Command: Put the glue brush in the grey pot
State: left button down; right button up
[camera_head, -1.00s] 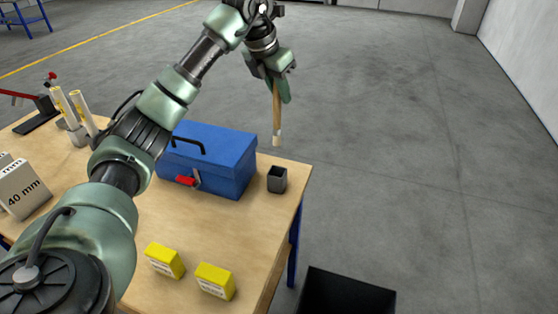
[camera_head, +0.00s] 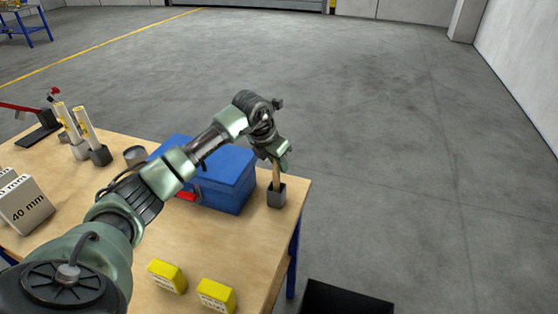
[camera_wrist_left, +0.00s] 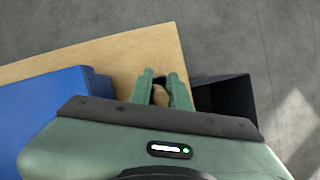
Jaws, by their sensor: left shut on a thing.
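The glue brush (camera_head: 276,175) has a wooden handle and hangs upright from my left gripper (camera_head: 280,155), which is shut on its upper end. The brush's lower end is inside the grey pot (camera_head: 276,197), a small square pot near the table's right corner; the bristles are hidden by its walls. In the left wrist view the gripper's two green fingers (camera_wrist_left: 161,88) close around the handle's end (camera_wrist_left: 160,96). My right gripper is not in view.
A blue toolbox (camera_head: 225,185) stands just left of the pot and partly under my left arm. Yellow boxes (camera_head: 167,277) (camera_head: 216,295) lie near the table's front. A black bin (camera_head: 345,298) stands on the floor beyond the right edge. The wooden table (camera_head: 240,250) is clear before the pot.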

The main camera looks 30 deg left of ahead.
pick_arm(q)
jog(key=c, duration=1.3)
grip_release()
jog(key=shift+c, duration=0.2)
jog(key=shift+r, duration=0.2)
jog(key=b+v, duration=0.2)
jog(key=v, duration=1)
jog(key=shift+b, duration=0.3)
